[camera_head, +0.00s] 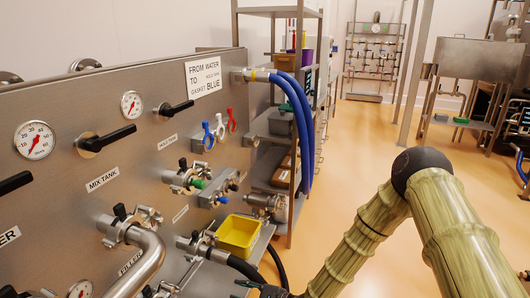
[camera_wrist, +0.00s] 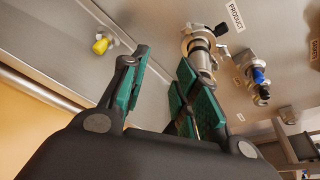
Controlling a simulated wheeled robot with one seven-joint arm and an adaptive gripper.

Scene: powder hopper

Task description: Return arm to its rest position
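My gripper (camera_wrist: 164,66) shows in the wrist view with its two green-padded fingers spread apart and nothing between them. Beyond the fingers is a steel panel with a clamped pipe fitting (camera_wrist: 200,45) near a PRODUCT label. In the head view my arm, in a ribbed olive cover, bends at a dark joint and runs down to the bottom edge. Only a dark bit of my gripper (camera_head: 264,290) shows there, low and right of the panel, mostly cut off by the frame.
The steel panel (camera_head: 60,100) with gauges, valves and pipes fills the left. A yellow bin (camera_head: 238,233) sits by its lower right edge. Blue hoses (camera_head: 299,115) hang beside a shelf rack (camera_head: 283,12). The orange floor (camera_head: 360,140) is open in the middle. A steel hopper (camera_head: 478,60) stands at the back right.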

